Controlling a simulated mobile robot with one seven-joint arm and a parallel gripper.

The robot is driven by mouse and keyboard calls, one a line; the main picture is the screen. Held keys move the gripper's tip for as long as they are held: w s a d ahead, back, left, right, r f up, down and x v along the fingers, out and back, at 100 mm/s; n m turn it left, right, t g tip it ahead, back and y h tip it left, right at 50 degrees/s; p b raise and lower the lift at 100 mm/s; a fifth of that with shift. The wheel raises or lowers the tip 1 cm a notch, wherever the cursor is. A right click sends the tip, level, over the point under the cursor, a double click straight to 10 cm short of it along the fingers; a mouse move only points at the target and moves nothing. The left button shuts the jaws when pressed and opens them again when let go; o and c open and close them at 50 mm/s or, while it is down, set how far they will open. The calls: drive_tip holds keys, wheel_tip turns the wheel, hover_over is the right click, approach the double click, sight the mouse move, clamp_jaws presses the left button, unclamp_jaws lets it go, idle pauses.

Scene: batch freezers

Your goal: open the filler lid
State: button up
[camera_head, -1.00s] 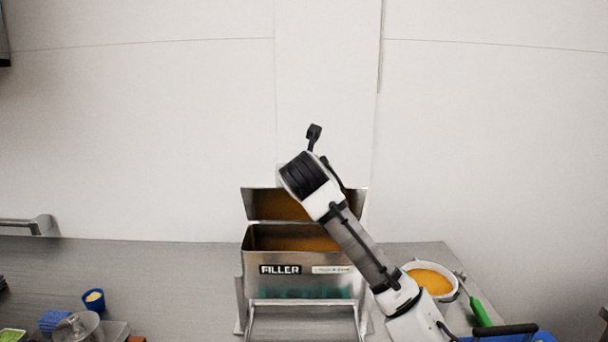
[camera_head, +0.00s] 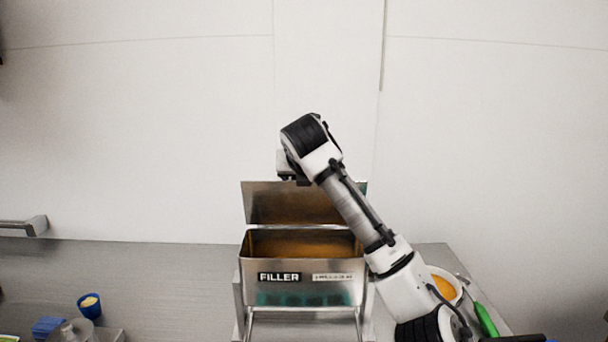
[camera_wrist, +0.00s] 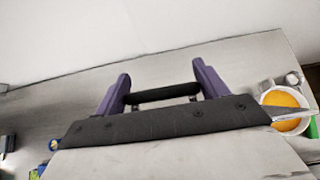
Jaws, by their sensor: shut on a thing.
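The filler (camera_head: 300,285) is a metal box with a FILLER label, standing on the counter, with orange contents showing through its open top. Its lid (camera_head: 290,205) stands raised at the back of the box, tilted up. My gripper (camera_wrist: 162,94) is at the lid's top edge, with its two purple fingers at either end of a black handle bar (camera_wrist: 165,93). It is shut on the handle. The lid also shows in the wrist view (camera_wrist: 180,158), below a black strip with screws. In the head view the fingertips are hidden behind my wrist and the lid.
A white pot (camera_head: 447,284) of orange contents and a green-handled tool (camera_head: 486,320) are at the right. A small blue cup (camera_head: 89,305) stands at the left. A wall (camera_head: 150,120) rises behind.

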drive_tip(key=shift+f, duration=0.35)
drive_tip(key=o, duration=1.4)
drive_tip(key=shift+r, duration=0.15)
drive_tip(key=shift+r, duration=0.1)
drive_tip(key=b+v, duration=0.4)
drive_tip(key=v, duration=0.9)
drive_tip(key=shift+s+r, duration=0.25)
